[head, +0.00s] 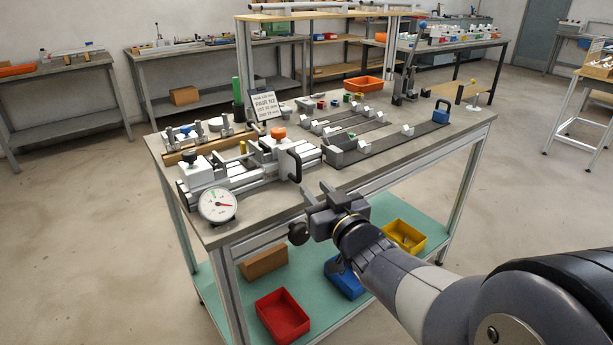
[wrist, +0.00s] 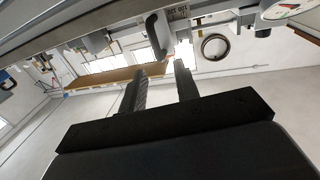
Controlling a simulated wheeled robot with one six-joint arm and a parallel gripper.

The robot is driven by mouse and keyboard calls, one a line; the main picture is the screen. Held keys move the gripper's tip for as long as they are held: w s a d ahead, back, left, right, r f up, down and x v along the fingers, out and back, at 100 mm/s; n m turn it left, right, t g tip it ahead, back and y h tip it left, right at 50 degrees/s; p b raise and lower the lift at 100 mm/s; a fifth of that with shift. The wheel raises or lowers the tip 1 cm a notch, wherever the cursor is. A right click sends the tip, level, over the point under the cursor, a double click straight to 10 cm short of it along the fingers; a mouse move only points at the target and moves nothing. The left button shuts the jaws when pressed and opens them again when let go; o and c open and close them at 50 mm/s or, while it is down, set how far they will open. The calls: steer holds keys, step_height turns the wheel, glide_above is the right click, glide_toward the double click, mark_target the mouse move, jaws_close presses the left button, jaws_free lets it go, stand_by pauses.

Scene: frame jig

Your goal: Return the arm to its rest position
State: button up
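My arm reaches in from the lower right in the head view. My gripper (head: 318,191) is at the front edge of the workbench (head: 262,213), in front of the clamping jig (head: 250,172). In the wrist view my gripper (wrist: 160,72) shows two dark fingers standing apart with nothing held between them. The wrist view looks upside down, with the bench and its fixtures along the top. Whether the fingers touch the bench edge is hard to tell, but they look clear of it.
A round dial gauge (head: 217,205) is at the bench's front left corner. Slotted rails (head: 385,143) and a blue padlock-shaped block (head: 441,112) lie to the right. Red (head: 283,314) and yellow (head: 404,236) bins sit on the lower shelf. Floor at the left is free.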

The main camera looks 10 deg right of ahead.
mark_target(299, 168)
steer(key=x, duration=1)
steer(key=shift+w+b, duration=0.3)
steer(key=shift+b, duration=0.1)
steer(key=shift+w+d, duration=0.1)
steer(key=shift+w, duration=0.05)
steer(key=shift+w+d, duration=0.1)
steer(key=shift+d, duration=0.25)
steer(key=shift+a, duration=0.1)
